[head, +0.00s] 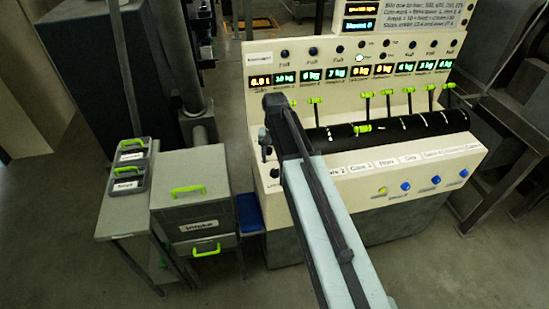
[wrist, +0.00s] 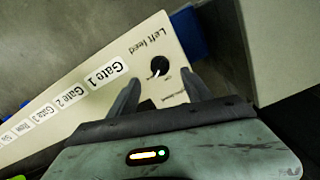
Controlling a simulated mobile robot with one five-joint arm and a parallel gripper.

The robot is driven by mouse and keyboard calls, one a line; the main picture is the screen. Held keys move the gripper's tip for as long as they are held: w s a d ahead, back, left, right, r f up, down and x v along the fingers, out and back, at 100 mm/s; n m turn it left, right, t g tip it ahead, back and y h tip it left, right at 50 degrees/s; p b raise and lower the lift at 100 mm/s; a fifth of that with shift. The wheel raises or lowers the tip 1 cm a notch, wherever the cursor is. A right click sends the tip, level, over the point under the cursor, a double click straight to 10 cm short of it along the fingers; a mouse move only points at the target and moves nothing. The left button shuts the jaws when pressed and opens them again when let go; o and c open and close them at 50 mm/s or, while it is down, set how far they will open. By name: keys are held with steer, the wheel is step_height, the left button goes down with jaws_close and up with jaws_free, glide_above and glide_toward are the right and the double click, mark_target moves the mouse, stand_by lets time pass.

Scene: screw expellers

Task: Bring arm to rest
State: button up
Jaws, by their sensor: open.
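My arm reaches up from the bottom of the head view to the left end of a cream control console (head: 410,171). In the wrist view my gripper (wrist: 160,78) is open, with its two dark fingers apart and nothing seen held between them. A black knob (wrist: 160,66) on the console, by the label "Left feed", shows between the fingertips. I cannot tell whether the fingers touch it. The label "Gate 1" (wrist: 104,74) lies to the left of the fingers. In the head view my arm covers part of the console's left side, and the fingers are not clear.
The console carries several green-tipped levers (head: 367,95), lit displays and buttons. A grey cabinet (head: 192,192) with green handles and a side table (head: 125,205) with dark trays stand to the left. A blue bin (head: 249,212) sits between cabinet and console. Floor shows in front.

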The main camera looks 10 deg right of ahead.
steer(key=shift+r, duration=0.8)
steer(key=shift+f, duration=0.15)
steer(key=shift+f, duration=0.25)
steer(key=s, duration=0.1)
steer(key=s+f+b, duration=0.1)
steer(key=s, duration=0.1)
steer(key=s+f+b, duration=0.1)
steer(key=s, duration=0.1)
steer(key=shift+a, duration=0.1)
steer(key=s+n, duration=0.3)
steer(key=s, duration=0.6)
steer(key=shift+s+f+b, duration=0.3)
steer(key=shift+s+b, duration=0.1)
steer(key=shift+b, duration=0.05)
